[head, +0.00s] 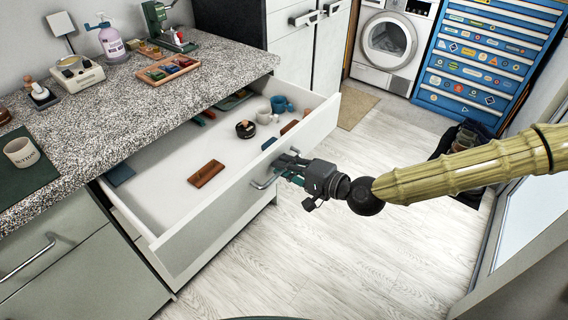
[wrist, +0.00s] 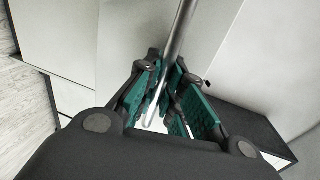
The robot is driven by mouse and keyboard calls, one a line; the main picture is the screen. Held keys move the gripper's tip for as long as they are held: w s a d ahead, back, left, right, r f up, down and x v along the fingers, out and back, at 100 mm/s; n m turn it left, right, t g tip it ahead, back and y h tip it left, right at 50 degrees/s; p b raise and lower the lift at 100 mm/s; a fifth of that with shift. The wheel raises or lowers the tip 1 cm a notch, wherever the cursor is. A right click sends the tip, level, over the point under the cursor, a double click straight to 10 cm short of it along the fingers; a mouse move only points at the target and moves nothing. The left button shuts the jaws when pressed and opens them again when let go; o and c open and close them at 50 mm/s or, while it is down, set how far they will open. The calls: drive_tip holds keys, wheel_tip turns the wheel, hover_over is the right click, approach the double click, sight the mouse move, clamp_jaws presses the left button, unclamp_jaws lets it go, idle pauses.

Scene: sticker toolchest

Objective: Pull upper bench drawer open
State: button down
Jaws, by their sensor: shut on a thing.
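The upper bench drawer (head: 222,225) stands well out from under the speckled bench top in the head view, its inside exposed. Its bar handle (head: 264,184) runs along the grey-green front. My gripper (head: 287,168) is at the handle, on the outside of the drawer front, and is shut on it. In the wrist view the metal handle (wrist: 181,32) passes between the teal finger pads of my gripper (wrist: 168,95). The exact contact of the pads is partly hidden by the fingers.
The drawer holds a brown block (head: 206,173), a dark round tin (head: 245,129), a white mug (head: 264,115) and a blue mug (head: 280,104). The speckled bench top (head: 120,120) carries several items. Pale floor (head: 330,260) is clear in front; a blue toolchest (head: 480,60) stands far right.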

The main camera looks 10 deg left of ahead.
drive_tip(key=shift+w+d+r, duration=0.2)
drive_tip(key=shift+w, duration=0.25)
drive_tip(key=c, duration=1.8)
unclamp_jaws()
drive_tip(key=shift+s+a+f, duration=0.1)
drive_tip(key=shift+s+f, duration=0.05)
drive_tip(key=shift+s, duration=0.1)
drive_tip(key=shift+v, duration=3.8)
drive_tip(key=shift+f, duration=0.1)
drive_tip(key=s+f+g+h+p, duration=0.25)
drive_tip(key=s+f, duration=0.55)
drive_tip(key=f, duration=0.4)
drive_tip(key=s+d+f+n+g+h+p, duration=0.25)
drive_tip(key=s+d+f+h+p, duration=0.2)
drive_tip(key=s+d+f, duration=0.65)
drive_tip(key=s+d+f+h, duration=0.1)
drive_tip(key=s+d+h, duration=0.1)
drive_tip(key=d, duration=0.3)
drive_tip(key=s+d+f+n+g+h+p, duration=0.1)
drive_tip(key=s+d+h, duration=0.1)
drive_tip(key=s+d, duration=0.2)
drive_tip(key=s+d+f+n+h+p, duration=0.1)
drive_tip(key=s+d+h, duration=0.2)
drive_tip(key=d, duration=0.4)
drive_tip(key=shift+s+d+f+g, duration=0.1)
drive_tip(key=shift+s+f+g, duration=0.05)
drive_tip(key=shift+s+g, duration=0.25)
